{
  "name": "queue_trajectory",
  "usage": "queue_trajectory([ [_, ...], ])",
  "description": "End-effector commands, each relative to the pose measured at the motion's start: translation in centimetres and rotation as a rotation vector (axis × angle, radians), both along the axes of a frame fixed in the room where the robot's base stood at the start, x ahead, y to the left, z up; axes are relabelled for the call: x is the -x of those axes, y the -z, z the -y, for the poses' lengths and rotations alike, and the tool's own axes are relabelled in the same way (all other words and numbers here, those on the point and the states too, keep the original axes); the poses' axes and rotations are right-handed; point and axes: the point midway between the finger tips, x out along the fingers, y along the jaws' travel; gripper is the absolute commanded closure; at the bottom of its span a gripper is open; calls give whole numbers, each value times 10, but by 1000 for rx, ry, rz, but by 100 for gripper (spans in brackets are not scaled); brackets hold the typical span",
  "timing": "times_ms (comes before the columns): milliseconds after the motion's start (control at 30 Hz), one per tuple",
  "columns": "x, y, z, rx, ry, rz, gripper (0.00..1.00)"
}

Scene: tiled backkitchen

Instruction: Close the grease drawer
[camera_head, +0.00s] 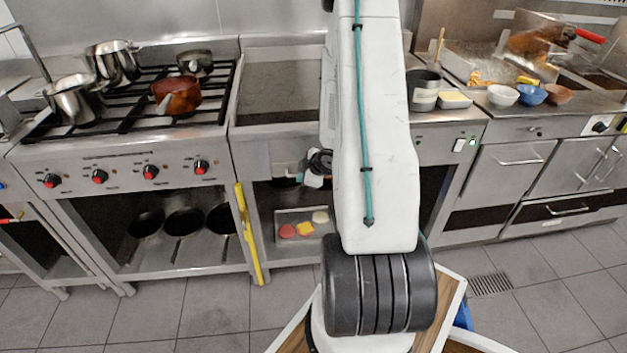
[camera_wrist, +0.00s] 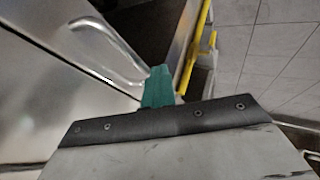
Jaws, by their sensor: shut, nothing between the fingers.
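The grease drawer (camera_head: 262,160) appears to be the steel front under the flat griddle, left of my arm in the head view. My arm hides its right part. In the wrist view a steel front (camera_wrist: 50,85) fills the left side, with a bar handle (camera_wrist: 112,42) on it. How far the drawer stands out cannot be told. My gripper (camera_head: 310,181) is small and partly hidden by my arm, in front of the drawer's lower part. In the wrist view its teal fingertips (camera_wrist: 158,87) are together and empty, close to the handle's lower end; contact cannot be told.
A yellow upright bar (camera_head: 248,235) stands at the left edge of the griddle unit. A tray (camera_head: 303,243) with food pieces lies on the open shelf below. The stove (camera_head: 125,155) with pots is on the left. Tiled floor (camera_head: 200,318) lies in front.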

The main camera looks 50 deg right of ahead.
Motion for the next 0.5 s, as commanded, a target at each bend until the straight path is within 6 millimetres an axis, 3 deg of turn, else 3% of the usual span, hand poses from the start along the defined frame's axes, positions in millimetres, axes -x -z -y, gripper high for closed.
queue_trajectory([
  [500, -5, -1, -4, 4, -4, 9, 100],
])
